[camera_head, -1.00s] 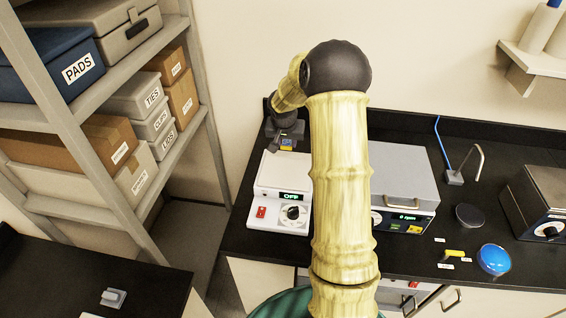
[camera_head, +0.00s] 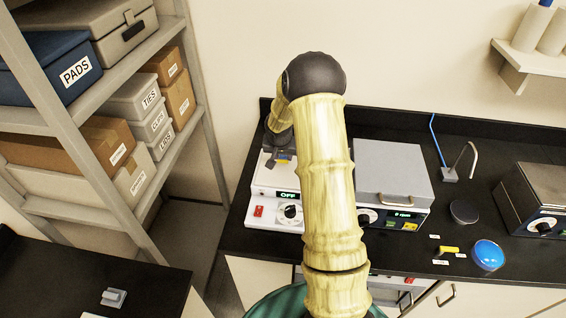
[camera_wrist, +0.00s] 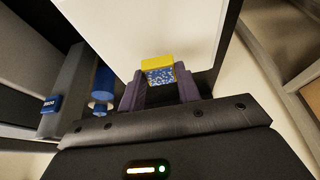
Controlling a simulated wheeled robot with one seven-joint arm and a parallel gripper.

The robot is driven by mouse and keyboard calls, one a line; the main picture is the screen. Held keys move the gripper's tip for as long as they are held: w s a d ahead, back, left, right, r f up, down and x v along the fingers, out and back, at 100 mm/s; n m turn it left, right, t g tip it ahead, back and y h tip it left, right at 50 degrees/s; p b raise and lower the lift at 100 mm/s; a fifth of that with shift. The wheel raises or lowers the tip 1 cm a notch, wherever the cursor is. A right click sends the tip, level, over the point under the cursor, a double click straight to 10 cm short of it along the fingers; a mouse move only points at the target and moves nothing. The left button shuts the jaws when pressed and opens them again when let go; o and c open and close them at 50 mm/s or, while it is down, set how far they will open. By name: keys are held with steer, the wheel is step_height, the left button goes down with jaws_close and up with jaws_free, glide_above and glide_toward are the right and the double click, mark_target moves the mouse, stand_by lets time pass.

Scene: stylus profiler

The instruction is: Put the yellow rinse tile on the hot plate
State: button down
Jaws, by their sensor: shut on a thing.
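My gripper (camera_wrist: 160,88) is shut on the yellow tile (camera_wrist: 157,64), which has a yellow edge band and a blue speckled face. The tile sits between the two dark purple fingers. In the head view, the tile (camera_head: 283,159) is a small yellow and blue patch at the end of my arm. The hot plate (camera_head: 266,180) is a white box with a display reading OFF, a red switch and a knob. My gripper is over its rear part. In the wrist view, a white surface, apparently the hot plate's top (camera_wrist: 150,25), lies beyond the tile; I cannot tell whether they touch.
A grey lidded instrument (camera_head: 392,170) stands right of the hot plate, partly behind my arm. Further right are a dark round disc (camera_head: 464,212), a blue dome (camera_head: 488,256), a small yellow object (camera_head: 448,249) and a dark box (camera_head: 535,200). A storage shelf (camera_head: 75,120) stands left.

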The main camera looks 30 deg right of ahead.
mark_target(282, 161)
steer(key=f, duration=0.3)
steer(key=shift+w+f+p, duration=0.2)
steer(key=shift+f+p, duration=0.15)
steer(key=shift+a+f, duration=0.15)
steer(key=shift+s, duration=0.2)
steer(key=c, duration=1)
jaws_free()
steer(key=shift+d, duration=0.2)
steer(key=shift+a, duration=0.1)
